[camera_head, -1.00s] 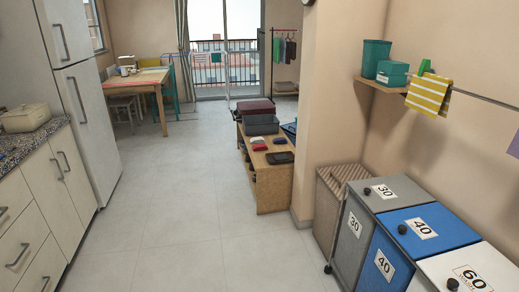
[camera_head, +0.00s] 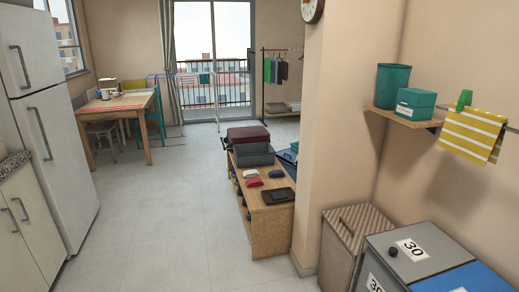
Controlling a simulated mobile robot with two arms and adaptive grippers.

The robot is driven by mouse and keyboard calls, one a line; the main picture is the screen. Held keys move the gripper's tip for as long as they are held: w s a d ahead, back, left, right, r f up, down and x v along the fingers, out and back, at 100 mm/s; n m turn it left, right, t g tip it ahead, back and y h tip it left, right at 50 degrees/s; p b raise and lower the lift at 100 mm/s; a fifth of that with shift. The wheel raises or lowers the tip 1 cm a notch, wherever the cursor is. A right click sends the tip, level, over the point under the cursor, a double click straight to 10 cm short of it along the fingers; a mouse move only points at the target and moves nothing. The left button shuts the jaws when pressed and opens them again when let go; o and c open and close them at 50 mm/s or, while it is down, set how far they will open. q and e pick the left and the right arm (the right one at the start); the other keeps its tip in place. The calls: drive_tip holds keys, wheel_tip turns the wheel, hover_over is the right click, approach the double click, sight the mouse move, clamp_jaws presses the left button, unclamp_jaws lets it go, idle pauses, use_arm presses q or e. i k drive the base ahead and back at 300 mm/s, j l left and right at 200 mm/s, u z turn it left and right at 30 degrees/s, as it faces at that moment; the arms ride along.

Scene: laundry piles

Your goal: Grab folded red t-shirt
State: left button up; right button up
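No folded red t-shirt can be clearly made out. Small red items (camera_head: 276,173) lie on top of a low wooden bench (camera_head: 270,222) in the middle of the view; they are too small to identify. A dark red item (camera_head: 248,134) lies on a grey box (camera_head: 254,155) at the bench's far end; I cannot tell whether it is cloth. Neither of my grippers is in view.
Tiled floor (camera_head: 165,225) is clear left of the bench. A wall corner and striped hamper (camera_head: 350,245) stand to the right, with numbered bins (camera_head: 425,245) nearer. A fridge (camera_head: 45,130) stands left; a table (camera_head: 118,102) and drying rack (camera_head: 195,85) stand behind.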

sight(257, 182)
drive_tip(key=i+u, duration=0.35)
drive_tip(key=i, duration=1.9)
